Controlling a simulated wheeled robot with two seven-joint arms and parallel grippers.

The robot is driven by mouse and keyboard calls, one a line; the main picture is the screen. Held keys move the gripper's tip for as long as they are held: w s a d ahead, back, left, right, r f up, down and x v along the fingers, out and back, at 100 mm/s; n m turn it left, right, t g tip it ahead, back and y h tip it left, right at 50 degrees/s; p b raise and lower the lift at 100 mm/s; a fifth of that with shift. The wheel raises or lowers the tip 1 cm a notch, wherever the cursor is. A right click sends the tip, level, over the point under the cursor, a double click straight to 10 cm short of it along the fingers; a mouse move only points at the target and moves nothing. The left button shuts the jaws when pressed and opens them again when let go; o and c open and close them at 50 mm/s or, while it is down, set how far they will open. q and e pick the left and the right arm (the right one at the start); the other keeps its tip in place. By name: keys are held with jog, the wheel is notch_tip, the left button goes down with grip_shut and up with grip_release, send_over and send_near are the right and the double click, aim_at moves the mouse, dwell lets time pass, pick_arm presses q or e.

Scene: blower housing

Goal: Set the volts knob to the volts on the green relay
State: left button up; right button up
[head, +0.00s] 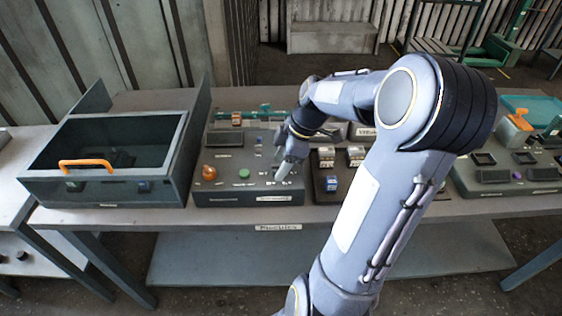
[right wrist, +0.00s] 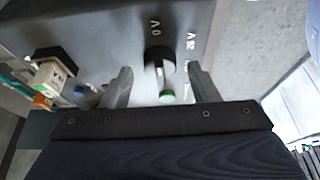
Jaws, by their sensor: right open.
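A dark round knob (right wrist: 160,58) stands on the grey control panel (right wrist: 105,28), with markings that look like "0 V" and "28 V" beside it. A small green round piece (right wrist: 168,97) shows just below the knob in the right wrist view. My right gripper (right wrist: 162,82) is open, its fingers on either side of the knob with gaps showing. In the head view my right gripper (head: 284,172) is low over the right part of the control box (head: 235,190) and hides the knob. I cannot pick out the green relay or read its volts. My left gripper is not in view.
An open-topped grey drawer (head: 100,190) with an orange handle (head: 86,163) stands to the left. An orange knob (head: 209,172) and a green button (head: 244,173) are on the box. A dark panel with blocks (head: 326,158) lies right, partly behind my arm.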

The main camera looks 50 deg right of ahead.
jog(key=shift+w+a+f, duration=0.1)
jog(key=shift+f, duration=0.15)
jog(key=c, duration=1)
jog(key=shift+o, duration=0.2)
